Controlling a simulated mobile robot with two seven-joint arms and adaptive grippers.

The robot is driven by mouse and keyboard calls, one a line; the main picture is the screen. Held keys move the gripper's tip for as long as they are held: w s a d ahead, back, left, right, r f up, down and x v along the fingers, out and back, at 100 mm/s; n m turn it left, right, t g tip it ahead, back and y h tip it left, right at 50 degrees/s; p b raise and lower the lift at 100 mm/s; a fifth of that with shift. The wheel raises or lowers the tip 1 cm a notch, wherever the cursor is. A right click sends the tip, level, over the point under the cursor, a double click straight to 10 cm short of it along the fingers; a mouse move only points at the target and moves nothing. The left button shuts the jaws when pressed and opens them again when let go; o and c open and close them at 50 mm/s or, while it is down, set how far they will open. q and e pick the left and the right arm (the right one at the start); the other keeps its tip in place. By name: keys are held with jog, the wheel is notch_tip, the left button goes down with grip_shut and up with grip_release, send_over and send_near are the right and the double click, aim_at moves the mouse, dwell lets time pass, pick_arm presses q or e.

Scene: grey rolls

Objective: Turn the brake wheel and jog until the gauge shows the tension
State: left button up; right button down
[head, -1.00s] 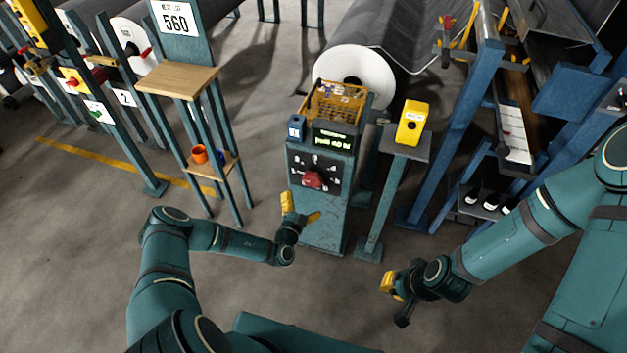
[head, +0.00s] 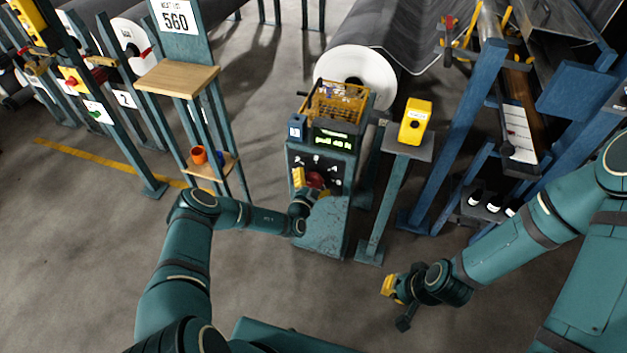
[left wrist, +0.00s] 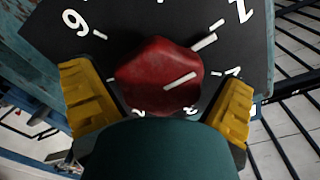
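The red knob (head: 315,179) is on the black dial plate of a teal console (head: 323,228). In the left wrist view the knob (left wrist: 160,72) has a white pointer line and numbers around it. My left gripper (head: 311,186) is at the knob, its yellow fingers on either side with gaps between them and the knob. A lit green display (head: 332,139) tops the console; its small text is hard to read. A sign (head: 174,16) shows 560. My right gripper (head: 392,289) is low, away from the console; its finger opening is unclear.
A yellow box (head: 415,121) stands on a post right of the console. A yellow basket (head: 335,101) sits on top of the console. At left is a wooden-topped stand (head: 178,79) with an orange cup (head: 199,155). A large white-ended roll (head: 355,75) lies behind.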

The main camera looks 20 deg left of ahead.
pick_arm(q)
jog(key=c, duration=0.9)
jog(key=shift+m, duration=0.4)
jog(key=m+p, duration=0.1)
jog(key=m, duration=0.3)
jog(key=shift+m, duration=0.3)
jog(key=m+p, duration=0.2)
jog(key=m, duration=0.4)
jog(key=m+p, duration=0.2)
jog(key=m, duration=0.1)
jog(key=shift+d+m, duration=0.1)
jog(key=shift+m, duration=0.3)
jog(key=m+p, duration=0.2)
jog(key=m, duration=0.4)
jog(key=shift+f, duration=0.15)
